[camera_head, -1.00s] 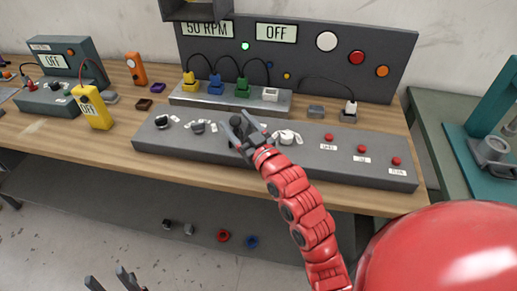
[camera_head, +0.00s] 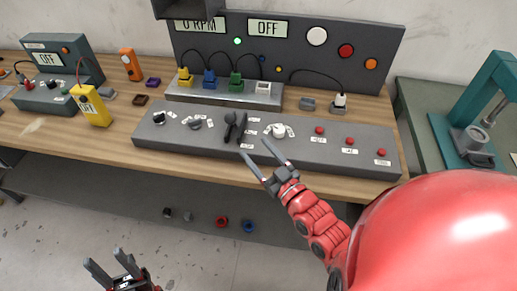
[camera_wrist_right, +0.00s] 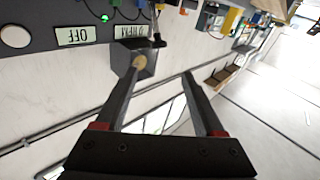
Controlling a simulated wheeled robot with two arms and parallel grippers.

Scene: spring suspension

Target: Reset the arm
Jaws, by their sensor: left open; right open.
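My right gripper (camera_head: 258,164) is open and empty in the head view. It hangs in front of the grey control panel (camera_head: 345,162), near its front edge and apart from its knobs. In the right wrist view its two fingers (camera_wrist_right: 160,85) are spread with nothing held between them. My left gripper (camera_head: 108,268) is open and empty at the bottom left of the head view, low in front of the bench. A dark lever knob (camera_head: 235,126) stands on the panel just behind my right gripper.
The panel also carries a white knob (camera_head: 279,131) and red buttons (camera_head: 349,141). The display board (camera_head: 300,60) reads 0 RPM and OFF. A yellow meter (camera_head: 91,105) stands at left. A teal press (camera_head: 490,110) is at right. Several rings lie on the lower shelf (camera_head: 120,195).

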